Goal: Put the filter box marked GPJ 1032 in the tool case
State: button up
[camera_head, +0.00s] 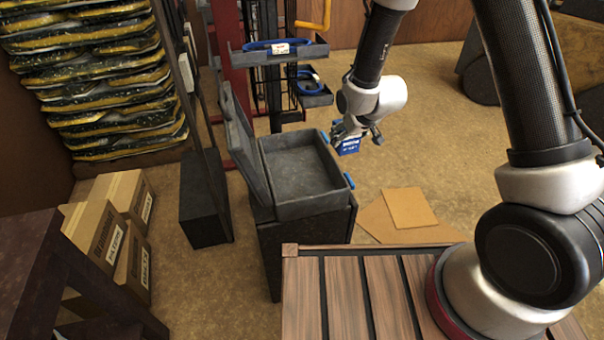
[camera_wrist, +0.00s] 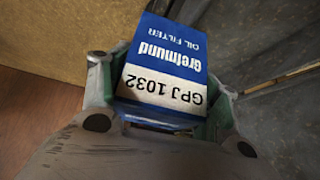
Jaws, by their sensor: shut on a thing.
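The blue and white filter box (camera_wrist: 168,65) is between the fingers of my gripper (camera_wrist: 160,108) in the wrist view. Its label reads GPJ 1032, upside down in the picture. In the head view my gripper (camera_head: 357,138) is shut on the filter box (camera_head: 348,146), just right of the tool case's far right corner. The grey tool case (camera_head: 322,202) is open and stands on a dark stand. Its lid (camera_head: 243,150) leans up on the left, and the part of its floor that shows is bare.
A red rack with small trays (camera_head: 280,55) stands behind the case. Cardboard boxes (camera_head: 110,235) and a dark table (camera_head: 40,265) are at the left. Flat cardboard (camera_head: 410,208) lies on the floor at right. A slatted wooden surface (camera_head: 345,295) is in front.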

jog(key=a+f+n+g+y, duration=0.15)
jog(key=a+n, duration=0.25)
jog(key=a, duration=0.9)
send_over(300, 177)
notch_tip(300, 177, down, 6)
notch_tip(300, 177, down, 5)
jog(key=shift+a+r, duration=0.1)
jog(key=o, duration=1.3)
jog(key=shift+t, duration=0.25)
jog(key=v, duration=1.2)
jog(key=shift+w+d, duration=0.1)
jog(key=shift+d, duration=0.1)
